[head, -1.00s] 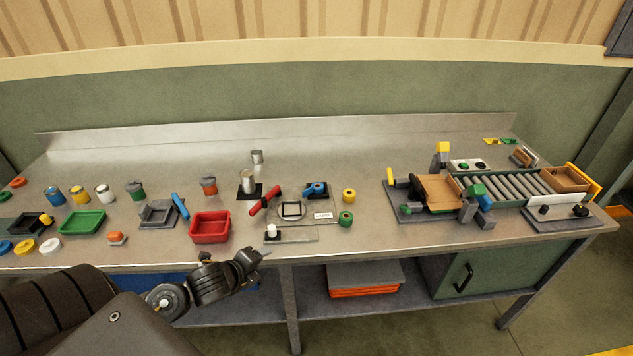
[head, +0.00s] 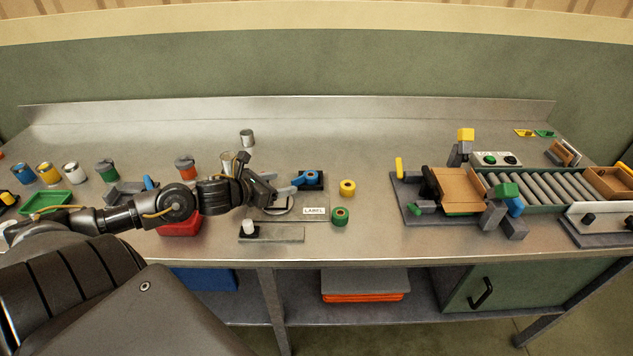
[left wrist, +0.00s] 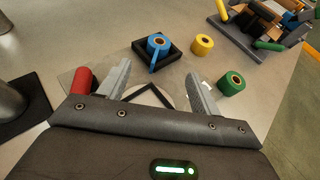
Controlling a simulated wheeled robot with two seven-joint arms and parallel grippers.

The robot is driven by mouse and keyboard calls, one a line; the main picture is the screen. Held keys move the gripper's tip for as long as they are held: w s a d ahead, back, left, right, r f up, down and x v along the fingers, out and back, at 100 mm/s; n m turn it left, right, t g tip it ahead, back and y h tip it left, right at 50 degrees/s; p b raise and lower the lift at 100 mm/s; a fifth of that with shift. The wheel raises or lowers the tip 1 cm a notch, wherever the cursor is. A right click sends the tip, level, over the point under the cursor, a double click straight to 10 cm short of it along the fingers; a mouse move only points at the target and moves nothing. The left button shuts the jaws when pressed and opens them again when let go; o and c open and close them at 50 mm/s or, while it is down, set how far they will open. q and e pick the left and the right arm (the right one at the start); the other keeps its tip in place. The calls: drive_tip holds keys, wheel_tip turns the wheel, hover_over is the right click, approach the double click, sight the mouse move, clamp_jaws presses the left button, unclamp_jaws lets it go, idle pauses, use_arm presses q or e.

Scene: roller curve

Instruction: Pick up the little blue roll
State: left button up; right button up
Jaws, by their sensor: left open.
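The little blue roll (head: 311,177) sits on a small black square tray (head: 321,186) on the metal bench. It also shows in the left wrist view (left wrist: 157,45), upright in the tray (left wrist: 172,52) with a blue strip hanging off its front. My left gripper (head: 286,188) is open and empty, just left of the roll in the head view. In the left wrist view its two fingers (left wrist: 158,82) are spread, with the roll beyond them and apart from them. My right gripper is in neither view.
A yellow roll (head: 347,188) and a green roll (head: 340,215) stand right of the tray. A card marked LABEL (head: 314,211) lies in front. A red-handled thing (left wrist: 82,80) is beside my left finger. A roller conveyor (head: 530,190) is at the right.

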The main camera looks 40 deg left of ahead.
sight(310, 175)
use_arm(q)
drive_tip(key=shift+w, duration=0.1)
drive_tip(key=shift+w+a+f, duration=0.1)
drive_tip(key=shift+w, duration=0.2)
drive_tip(key=p+x, duration=0.1)
drive_tip(key=x, duration=0.2)
drive_tip(key=shift+w, duration=0.1)
drive_tip(key=shift+w+f, duration=0.35)
drive_tip(key=shift+w, duration=0.2)
drive_tip(key=shift+w+r+p, duration=0.1)
drive_tip(key=shift+w+p, duration=0.15)
drive_tip(key=shift+p, duration=0.15)
drive_tip(key=shift+w+d+p, duration=0.2)
drive_tip(key=shift+w+p, duration=0.25)
drive_tip(key=shift+w, duration=0.15)
drive_tip(key=shift+w+d+p, duration=0.2)
drive_tip(key=shift+w+p, duration=0.25)
drive_tip(key=shift+w, duration=0.2)
drive_tip(key=shift+w+d+f, duration=0.1)
drive_tip(key=shift+w+f, duration=0.75)
drive_tip(key=shift+w, duration=0.15)
drive_tip(key=c, duration=1)
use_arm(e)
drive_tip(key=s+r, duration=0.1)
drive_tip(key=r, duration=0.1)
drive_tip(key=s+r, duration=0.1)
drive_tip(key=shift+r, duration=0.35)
use_arm(q)
drive_tip(key=shift+c, duration=0.2)
